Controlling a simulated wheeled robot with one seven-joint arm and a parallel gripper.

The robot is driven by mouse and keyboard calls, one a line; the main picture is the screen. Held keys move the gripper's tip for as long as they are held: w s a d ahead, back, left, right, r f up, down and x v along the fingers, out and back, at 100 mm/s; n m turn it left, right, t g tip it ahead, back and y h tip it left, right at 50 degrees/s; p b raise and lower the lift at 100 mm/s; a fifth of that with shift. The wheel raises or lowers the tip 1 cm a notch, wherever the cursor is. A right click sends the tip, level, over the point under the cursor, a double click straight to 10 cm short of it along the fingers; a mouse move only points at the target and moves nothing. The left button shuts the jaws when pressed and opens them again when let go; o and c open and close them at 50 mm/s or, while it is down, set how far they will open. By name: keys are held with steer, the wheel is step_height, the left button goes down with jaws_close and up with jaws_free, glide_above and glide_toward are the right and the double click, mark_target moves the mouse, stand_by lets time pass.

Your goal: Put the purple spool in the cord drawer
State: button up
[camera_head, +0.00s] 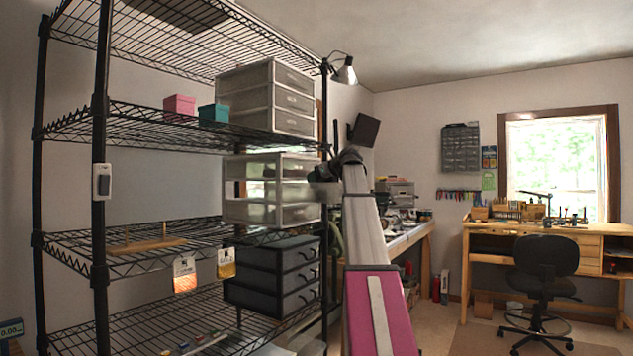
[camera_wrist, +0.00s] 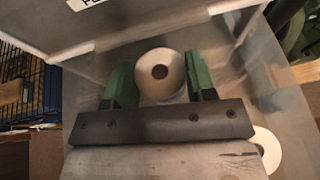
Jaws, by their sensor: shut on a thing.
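In the wrist view my gripper (camera_wrist: 161,80) has its two green fingers shut on a pale round spool (camera_wrist: 148,82) with a dark centre hole; it looks whitish here rather than purple. Around it are translucent, blurred walls of what looks like an open drawer (camera_wrist: 285,100); I cannot tell how deep the spool is in it. A grey front with a partly cut-off label (camera_wrist: 110,30) is just above. In the head view my gripper is at the right side of the middle drawer unit (camera_head: 245,211), mostly hidden and blurred. No cord drawer label is readable there.
The black wire shelf (camera_head: 190,141) also bears a white drawer unit (camera_head: 245,100) above, a dark grey one (camera_head: 258,292) below, pink (camera_head: 179,105) and teal (camera_head: 214,113) boxes, and a wooden peg stand (camera_head: 147,245). Another white disc (camera_wrist: 268,150) lies at the wrist view's lower right.

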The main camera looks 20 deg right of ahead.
steer(key=shift+f, duration=0.25)
steer(key=shift+f, duration=0.6)
steer(key=o, duration=0.9)
steer(key=shift+r, duration=0.3)
steer(key=v, duration=1.2)
steer(key=shift+r, duration=0.35)
